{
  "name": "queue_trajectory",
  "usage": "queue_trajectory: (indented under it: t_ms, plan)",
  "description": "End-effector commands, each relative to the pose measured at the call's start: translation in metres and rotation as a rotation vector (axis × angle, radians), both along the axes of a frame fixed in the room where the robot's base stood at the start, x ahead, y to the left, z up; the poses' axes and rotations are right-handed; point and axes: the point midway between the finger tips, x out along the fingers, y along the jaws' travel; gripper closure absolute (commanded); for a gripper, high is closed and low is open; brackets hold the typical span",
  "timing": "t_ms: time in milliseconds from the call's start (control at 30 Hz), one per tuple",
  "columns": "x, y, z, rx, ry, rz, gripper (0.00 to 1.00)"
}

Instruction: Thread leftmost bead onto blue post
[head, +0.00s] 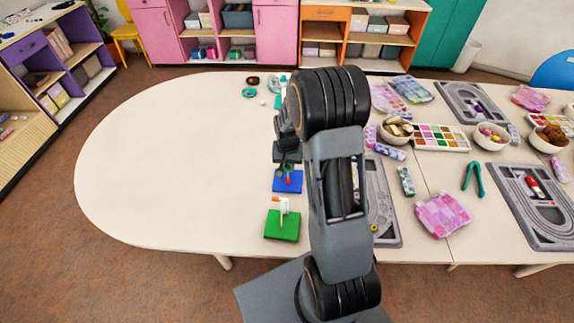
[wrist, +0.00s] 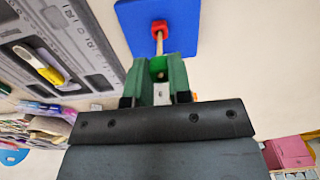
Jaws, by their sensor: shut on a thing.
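The blue board (head: 289,187) lies on the table below my gripper, with an upright wooden post that carries a red bead (head: 287,181) at its base. In the wrist view the blue board (wrist: 185,40), the red bead (wrist: 160,27) and the bare post (wrist: 159,44) show ahead of the fingers. My gripper (wrist: 162,75) is shut on a green bead (wrist: 158,64). The green bead appears to be around the post, apart from the red bead, with bare post between them. In the head view my arm partly hides the gripper.
A green board (head: 282,229) with a post and white and orange pieces stands nearer the front edge. A grey track tray (head: 384,222) lies to the right, also in the wrist view (wrist: 90,45). The table's left side is clear.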

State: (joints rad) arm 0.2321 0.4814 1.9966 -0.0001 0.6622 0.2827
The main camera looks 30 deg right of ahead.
Motion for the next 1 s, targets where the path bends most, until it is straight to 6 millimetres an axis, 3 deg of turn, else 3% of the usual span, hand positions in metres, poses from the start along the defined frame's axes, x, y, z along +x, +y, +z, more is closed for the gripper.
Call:
queue_trajectory:
  t_ms: [367,400,667,1000]
  plan:
    - [-0.0001,0.0000,-0.0029,0.000,0.000,0.000,1.00]
    - [-0.0001,0.0000,-0.0029,0.000,0.000,0.000,0.78]
    - [-0.0001,0.0000,-0.0029,0.000,0.000,0.000,0.53]
    - [0.0002,0.0000,0.0018,0.000,-0.001,0.000,0.51]
